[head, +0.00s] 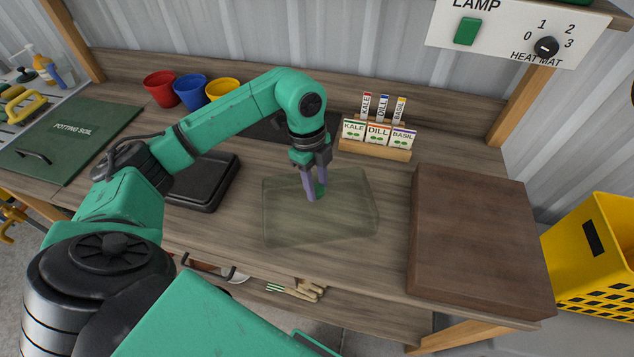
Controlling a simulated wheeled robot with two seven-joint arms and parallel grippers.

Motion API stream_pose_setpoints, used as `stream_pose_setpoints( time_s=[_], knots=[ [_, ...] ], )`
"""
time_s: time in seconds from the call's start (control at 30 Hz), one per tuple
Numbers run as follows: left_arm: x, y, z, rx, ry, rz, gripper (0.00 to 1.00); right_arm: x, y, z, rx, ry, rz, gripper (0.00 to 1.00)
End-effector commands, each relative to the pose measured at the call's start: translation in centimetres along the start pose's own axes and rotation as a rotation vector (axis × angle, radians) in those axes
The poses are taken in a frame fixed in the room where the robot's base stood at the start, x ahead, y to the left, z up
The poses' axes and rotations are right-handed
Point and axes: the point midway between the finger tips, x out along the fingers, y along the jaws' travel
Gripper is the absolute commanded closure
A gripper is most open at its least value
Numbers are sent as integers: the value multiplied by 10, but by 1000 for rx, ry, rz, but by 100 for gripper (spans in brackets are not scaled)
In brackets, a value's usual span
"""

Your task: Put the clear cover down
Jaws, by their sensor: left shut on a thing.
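The clear cover (338,221) is a see-through, greenish, rounded rectangular lid at the middle front of the wooden bench. My left gripper (315,194) points down at the middle of its top, with its purple fingers shut on a small green part there, which looks like the cover's handle. I cannot tell whether the cover's lower edge touches the bench or is a little above it. A black tray (203,184) lies left of the cover, partly hidden by my left arm. My right gripper is not in view.
A dark mat (262,127) lies behind my left arm. Red (161,88), blue (191,91) and yellow (221,88) pots stand at the back. A seed packet rack (375,148) stands behind the cover. A brown wooden block (478,240) lies right, a green soil bin lid (72,140) left.

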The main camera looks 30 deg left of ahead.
Motion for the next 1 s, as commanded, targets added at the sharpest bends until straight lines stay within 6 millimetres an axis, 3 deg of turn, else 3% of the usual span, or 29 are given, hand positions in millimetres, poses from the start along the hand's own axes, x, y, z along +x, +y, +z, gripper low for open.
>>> stream_pose_setpoints(
  time_s=[0.37, 0.4, 0.43, 0.47, 0.83, 1.0],
  knots=[
    [9, 0, 1, 0, 0, -1, 100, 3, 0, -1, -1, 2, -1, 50],
    [8, 0, 1, 0, 0, -1, 44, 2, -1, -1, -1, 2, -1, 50],
    [7, 0, 1, 0, 0, -1, 33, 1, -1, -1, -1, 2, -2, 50],
    [7, 0, 1, 0, 0, 0, 30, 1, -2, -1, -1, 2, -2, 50],
    [2, 0, 1, 0, 0, -2, 30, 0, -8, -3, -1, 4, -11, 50],
    [-26, -2, 1, 1, 0, -7, 30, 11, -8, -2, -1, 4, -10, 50]
  ],
)
